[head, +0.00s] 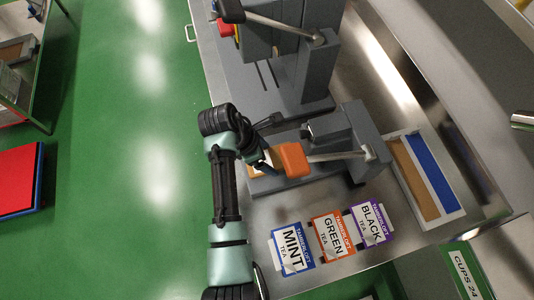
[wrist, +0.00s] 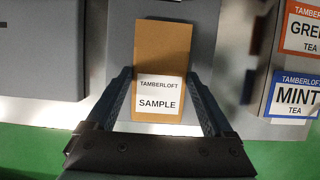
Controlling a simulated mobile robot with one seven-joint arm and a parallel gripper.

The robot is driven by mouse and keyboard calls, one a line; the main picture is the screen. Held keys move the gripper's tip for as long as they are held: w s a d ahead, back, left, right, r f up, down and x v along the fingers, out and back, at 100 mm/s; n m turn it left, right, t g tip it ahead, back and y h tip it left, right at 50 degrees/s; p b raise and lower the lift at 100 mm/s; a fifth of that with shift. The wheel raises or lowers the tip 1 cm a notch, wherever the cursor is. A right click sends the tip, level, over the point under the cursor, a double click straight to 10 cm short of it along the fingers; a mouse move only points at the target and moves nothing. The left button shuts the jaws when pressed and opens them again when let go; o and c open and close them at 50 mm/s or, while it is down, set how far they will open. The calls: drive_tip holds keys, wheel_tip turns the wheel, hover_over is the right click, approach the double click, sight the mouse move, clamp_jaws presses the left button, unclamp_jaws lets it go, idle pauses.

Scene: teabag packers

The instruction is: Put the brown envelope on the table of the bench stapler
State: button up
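The brown envelope (wrist: 160,45), with a white "Tamberloft Sample" label, shows flat in the wrist view, over a grey surface. In the head view only a small part of it shows beside my gripper (head: 262,165). The bench stapler has an orange head (head: 292,160), a long lever and a grey table (head: 265,185). My gripper is at the left end of that table. In the wrist view my gripper (wrist: 160,80) has one finger at each long side of the envelope. Whether the fingers press on it, and whether it rests on the table, I cannot tell.
Tea packs marked Mint (head: 291,247), Green (head: 332,235) and Black (head: 371,223) lie in front of the stapler. A larger grey machine (head: 285,85) stands behind it. A tray (head: 447,212) with brown and blue parts is to the right.

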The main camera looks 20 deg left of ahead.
drive_tip(key=shift+o, duration=0.8)
drive_tip(key=shift+r, duration=0.1)
drive_tip(key=v, duration=1.2)
drive_tip(key=w+d+r+m+t+y, duration=0.1)
drive_tip(key=w+r+m+t+y, duration=0.3)
drive_tip(key=w+r+m+t, duration=0.65)
drive_tip(key=w+d+r+m+t, duration=0.1)
drive_tip(key=w+d+r, duration=0.1)
drive_tip(key=r, duration=0.8)
drive_tip(key=w+d+r+m+t, duration=0.1)
drive_tip(key=w+r+m, duration=0.1)
drive_tip(key=r, duration=0.7)
drive_tip(key=s+d+r+m+t, duration=0.3)
drive_tip(key=s+r+t, duration=0.1)
drive_tip(key=r, duration=0.5)
drive_tip(key=s+d+r+m+t, duration=0.3)
drive_tip(key=s+r, duration=0.3)
drive_tip(key=r, duration=0.4)
drive_tip(key=s+d+r+m+t, duration=0.3)
drive_tip(key=s+r+m+t, duration=0.2)
drive_tip(key=r, duration=0.4)
drive_tip(key=shift+s+d+r, duration=0.25)
drive_tip(key=shift+s+d, duration=0.05)
drive_tip(key=shift+s, duration=0.15)
